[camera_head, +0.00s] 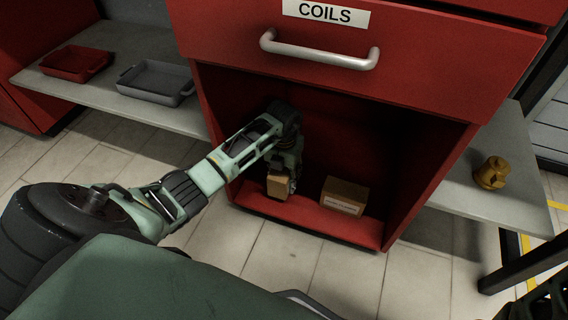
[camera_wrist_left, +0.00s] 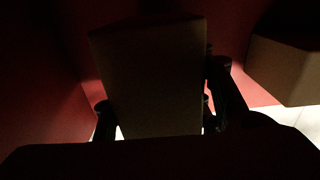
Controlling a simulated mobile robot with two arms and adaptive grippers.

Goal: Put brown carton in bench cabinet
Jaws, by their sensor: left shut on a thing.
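A small brown carton (camera_head: 277,186) is in my left gripper (camera_head: 290,182), inside the open lower compartment of the red bench cabinet (camera_head: 240,195). The gripper is shut on it, and the carton is low, close to the compartment floor; I cannot tell whether it touches. In the left wrist view the carton (camera_wrist_left: 150,80) fills the middle, dark, between the fingers. A second brown carton (camera_head: 345,194) with a pale label sits on the cabinet floor to the right; it also shows in the left wrist view (camera_wrist_left: 285,70). My right gripper is not clearly in view.
A closed drawer labelled COILS (camera_head: 360,60) with a grey handle (camera_head: 320,52) is above the compartment. A shelf at left holds a red tray (camera_head: 76,62) and a grey tray (camera_head: 155,82). A brass fitting (camera_head: 491,173) stands on the right shelf.

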